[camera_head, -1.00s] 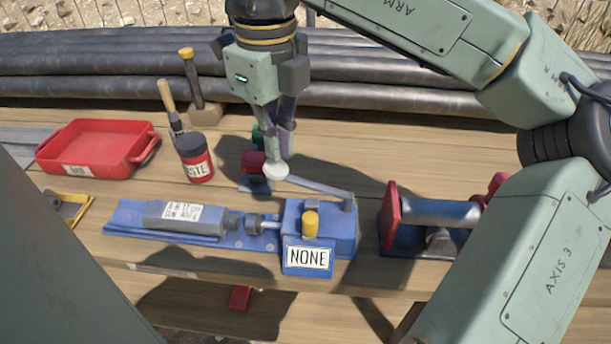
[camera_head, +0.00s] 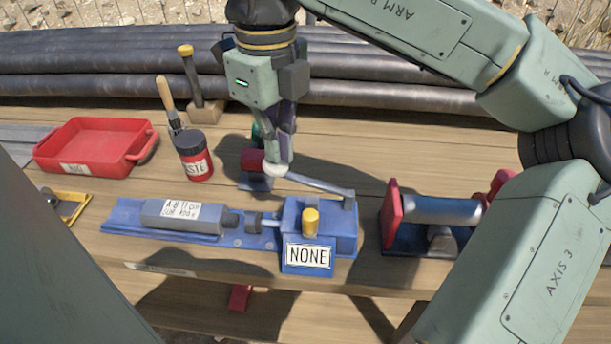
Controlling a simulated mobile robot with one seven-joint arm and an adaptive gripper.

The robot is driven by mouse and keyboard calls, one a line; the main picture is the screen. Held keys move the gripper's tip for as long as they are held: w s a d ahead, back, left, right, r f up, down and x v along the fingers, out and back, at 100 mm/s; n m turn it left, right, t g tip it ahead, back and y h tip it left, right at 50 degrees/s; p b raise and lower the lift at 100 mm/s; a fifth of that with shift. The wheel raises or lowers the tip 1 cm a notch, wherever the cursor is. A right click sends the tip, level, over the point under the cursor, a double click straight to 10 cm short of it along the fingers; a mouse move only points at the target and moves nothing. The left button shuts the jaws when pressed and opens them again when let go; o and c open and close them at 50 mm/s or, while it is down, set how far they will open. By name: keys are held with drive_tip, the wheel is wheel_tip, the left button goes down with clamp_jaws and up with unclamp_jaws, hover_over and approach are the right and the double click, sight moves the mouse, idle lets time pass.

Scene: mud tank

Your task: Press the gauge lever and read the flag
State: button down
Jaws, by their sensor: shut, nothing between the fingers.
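The blue gauge (camera_head: 345,238) sits at the front of the wooden bench, with a yellow knob (camera_head: 311,222) on top and a flag (camera_head: 307,256) on its front face that reads "NONE". A grey lever (camera_head: 318,184) runs from the gauge back and left to a pale round end. My gripper (camera_head: 277,165) is shut and points down at the lever's round end; it appears to meet it, though actual contact is hard to tell. A grey labelled cylinder (camera_head: 180,215) lies on the blue base (camera_head: 125,212) left of the gauge.
A red tray (camera_head: 75,165) is at the left, with a red-labelled jar (camera_head: 194,157) and a brush (camera_head: 168,100) to its right. A red-ended blue fixture (camera_head: 440,213) stands right of the gauge. Dark pipes (camera_head: 120,88) line the bench's back.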

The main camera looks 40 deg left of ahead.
sight(278, 169)
drive_tip(key=shift+f+b, duration=1.65)
drive_tip(key=shift+f, duration=0.85)
wheel_tip(278, 169, up, 11)
drive_tip(key=p, duration=0.9)
drive_tip(key=shift+r, duration=0.15)
